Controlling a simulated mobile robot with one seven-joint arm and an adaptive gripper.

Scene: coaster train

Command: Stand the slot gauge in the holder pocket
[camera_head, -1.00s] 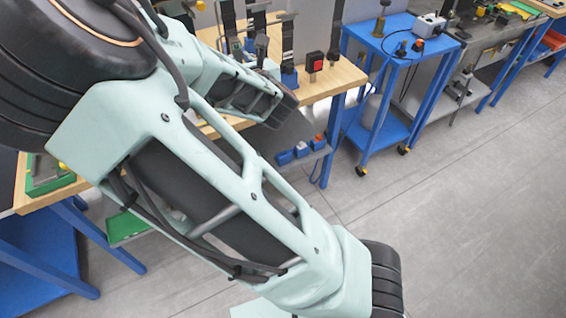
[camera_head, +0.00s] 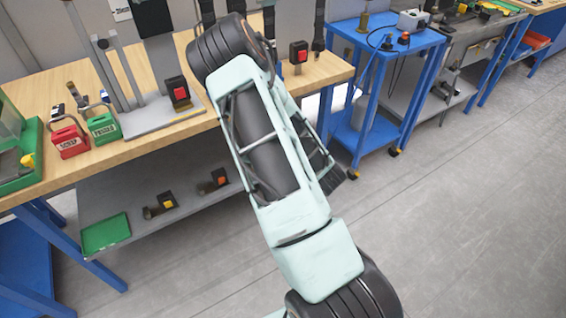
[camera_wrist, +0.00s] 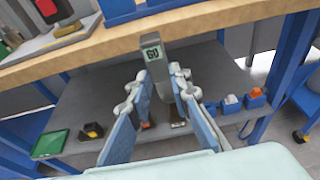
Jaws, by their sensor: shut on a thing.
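The slot gauge (camera_wrist: 154,55) is a grey piece marked "GO", seen in the wrist view. My gripper (camera_wrist: 160,95) is shut on it, with a finger on either side, and its marked end points away from me. The gauge appears in front of the bench's wooden front edge, with the lower shelf behind and below it. A blue block (camera_wrist: 122,8) on the bench shows at the top of the wrist view, beyond the gauge and apart from it. I cannot tell whether it is the holder or see a pocket. My arm hides the gripper in the head view.
The wooden bench (camera_head: 140,158) carries red and green padlocks (camera_head: 68,138) and a grey stand with a red-topped switch (camera_head: 178,92). A lower shelf (camera_head: 160,230) holds small items and a green tray (camera_head: 105,233). A blue cart (camera_head: 390,45) stands right; the floor is open.

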